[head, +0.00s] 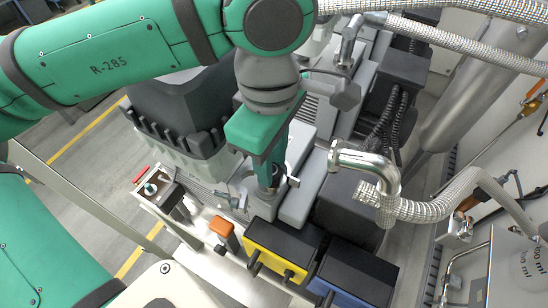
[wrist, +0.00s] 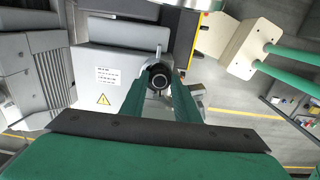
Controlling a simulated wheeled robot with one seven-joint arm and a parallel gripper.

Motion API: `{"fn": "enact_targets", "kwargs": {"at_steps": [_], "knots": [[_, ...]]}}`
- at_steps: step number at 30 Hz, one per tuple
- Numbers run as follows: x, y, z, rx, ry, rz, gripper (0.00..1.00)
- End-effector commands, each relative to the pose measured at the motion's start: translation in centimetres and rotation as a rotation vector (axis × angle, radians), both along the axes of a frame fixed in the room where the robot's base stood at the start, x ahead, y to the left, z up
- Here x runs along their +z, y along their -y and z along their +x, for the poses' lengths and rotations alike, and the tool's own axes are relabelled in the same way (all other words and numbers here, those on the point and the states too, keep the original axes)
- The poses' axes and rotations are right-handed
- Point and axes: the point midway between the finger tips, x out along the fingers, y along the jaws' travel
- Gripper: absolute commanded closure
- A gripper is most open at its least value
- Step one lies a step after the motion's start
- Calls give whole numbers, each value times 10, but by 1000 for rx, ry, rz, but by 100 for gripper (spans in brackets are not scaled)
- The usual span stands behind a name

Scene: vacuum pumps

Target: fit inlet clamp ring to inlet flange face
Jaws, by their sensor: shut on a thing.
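My gripper (head: 270,180) points down at the grey pump body beside the fingers. In the wrist view its two green fingers (wrist: 158,92) close in from both sides on a silver ring, which I take for the inlet clamp ring (wrist: 157,63). A dark round opening (wrist: 159,78), apparently the inlet flange, shows within the ring. I cannot tell whether the ring touches the flange face or is just above it. In the head view the fingers hide most of the ring, and a small silver part (head: 292,172) sticks out beside the fingertips.
A yellow-fronted box (head: 272,262) and a blue-fronted box (head: 352,282) stand in front. A bent steel pipe (head: 365,160) with a braided hose (head: 430,208) is close on the right. A pump casing with a warning label (wrist: 103,99) lies left of the fingers in the wrist view.

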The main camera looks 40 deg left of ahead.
Motion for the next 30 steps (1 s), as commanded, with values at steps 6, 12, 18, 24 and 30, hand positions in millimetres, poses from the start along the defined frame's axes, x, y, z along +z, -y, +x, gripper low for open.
{"fn": "enact_targets", "kwargs": {"at_steps": [6,12,18,24,30], "knots": [[-7,3,2,-10,0,0,96],[-13,4,2,-12,0,1,96],[-14,3,2,-9,0,0,96],[-14,2,1,-7,0,0,96],[-15,2,1,-7,0,0,96]]}}
